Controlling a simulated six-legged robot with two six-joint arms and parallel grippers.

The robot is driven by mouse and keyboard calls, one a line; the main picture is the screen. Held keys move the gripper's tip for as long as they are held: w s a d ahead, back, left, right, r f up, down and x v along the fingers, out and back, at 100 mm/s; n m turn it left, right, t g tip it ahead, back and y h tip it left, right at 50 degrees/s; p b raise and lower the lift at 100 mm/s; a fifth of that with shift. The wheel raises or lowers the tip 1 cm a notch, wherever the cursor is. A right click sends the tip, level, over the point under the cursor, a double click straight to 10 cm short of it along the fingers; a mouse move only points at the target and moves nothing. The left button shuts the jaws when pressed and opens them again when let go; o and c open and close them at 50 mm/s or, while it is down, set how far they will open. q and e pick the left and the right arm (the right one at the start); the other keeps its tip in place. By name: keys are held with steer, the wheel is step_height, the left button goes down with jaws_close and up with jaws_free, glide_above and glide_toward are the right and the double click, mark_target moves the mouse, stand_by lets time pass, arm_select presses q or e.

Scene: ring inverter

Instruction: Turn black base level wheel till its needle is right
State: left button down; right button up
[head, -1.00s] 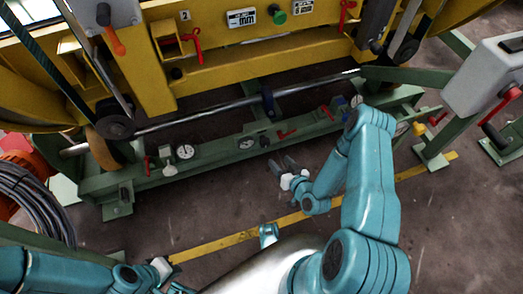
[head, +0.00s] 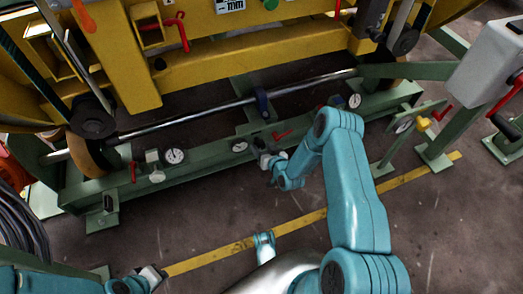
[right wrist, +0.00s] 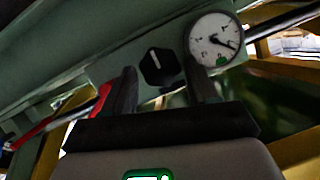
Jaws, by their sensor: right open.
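The black wheel (right wrist: 158,67) is a faceted knob on a green beam, in the right wrist view. Its round white gauge (right wrist: 215,40) is just right of it, with a dark needle pointing to the lower right and a green mark near the bottom. In the head view this gauge (head: 240,146) sits on the low green beam, and my right gripper hides the wheel. My right gripper (right wrist: 160,74) is open, its fingers on either side below the wheel; contact is unclear. It shows in the head view (head: 265,155). My left gripper (head: 151,276) is low at left, its jaws unclear.
A red handle (head: 282,135) is on the beam close to my right gripper. More gauges sit on the beam at left (head: 174,156) and right (head: 355,101). The yellow machine frame (head: 240,65) stands behind. The floor (head: 215,215) before the beam is clear.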

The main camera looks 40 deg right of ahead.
steer(key=shift+w+f, duration=0.2)
steer(key=shift+w, duration=0.4)
steer(key=c, duration=0.8)
